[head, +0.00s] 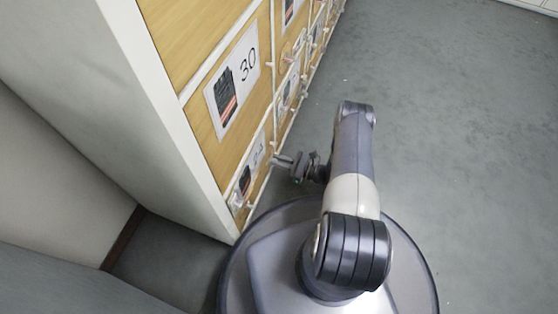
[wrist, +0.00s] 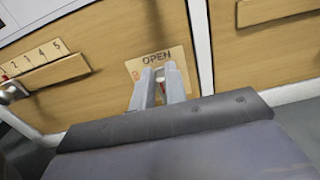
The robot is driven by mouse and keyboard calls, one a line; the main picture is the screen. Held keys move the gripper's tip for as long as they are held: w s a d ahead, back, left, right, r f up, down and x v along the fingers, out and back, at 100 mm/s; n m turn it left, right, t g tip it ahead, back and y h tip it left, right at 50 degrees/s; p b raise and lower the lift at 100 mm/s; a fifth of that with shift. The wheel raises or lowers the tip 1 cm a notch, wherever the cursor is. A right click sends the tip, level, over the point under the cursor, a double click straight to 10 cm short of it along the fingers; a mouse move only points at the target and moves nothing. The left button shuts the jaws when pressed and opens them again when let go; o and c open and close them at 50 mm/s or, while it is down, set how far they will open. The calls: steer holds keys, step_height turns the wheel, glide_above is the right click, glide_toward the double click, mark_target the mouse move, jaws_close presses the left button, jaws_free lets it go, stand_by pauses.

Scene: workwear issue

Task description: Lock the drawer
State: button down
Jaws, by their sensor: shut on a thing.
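The drawer front (wrist: 110,35) is a light wood panel in a white frame. A tan plate marked OPEN (wrist: 155,57) is on it, with a red mark at its left. My gripper (wrist: 160,72) is in front of this plate, its fingers close together and shut on the small lock knob, which they mostly hide. A small red and white bit shows between the fingers. In the head view my gripper (head: 280,161) reaches left to the lower part of the cabinet, beside a drawer with a glove picture label (head: 246,178).
A wood strip numbered 1 to 5 (wrist: 42,56) is at the left, with a metal piece (wrist: 12,90) at its end. A drawer labelled 30 (head: 232,82) is higher on the cabinet. Grey floor (head: 460,130) is clear to the right.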

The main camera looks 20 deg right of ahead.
steer(key=shift+s+n, duration=0.1)
steer(key=shift+n, duration=0.3)
steer(key=shift+s+a+f+n, duration=0.2)
steer(key=shift+f+n, duration=0.15)
steer(key=shift+n, duration=2.5)
steer(key=shift+s+a+f+n, duration=0.2)
steer(key=shift+f+n, duration=0.1)
steer(key=shift+n, duration=2.5)
steer(key=shift+s+a+f+n, duration=0.1)
steer(key=shift+s+f+n, duration=0.2)
steer(key=shift+n, duration=2.55)
steer(key=shift+w, duration=0.1)
steer(key=c, duration=1.4)
jaws_free()
steer(key=shift+c, duration=0.2)
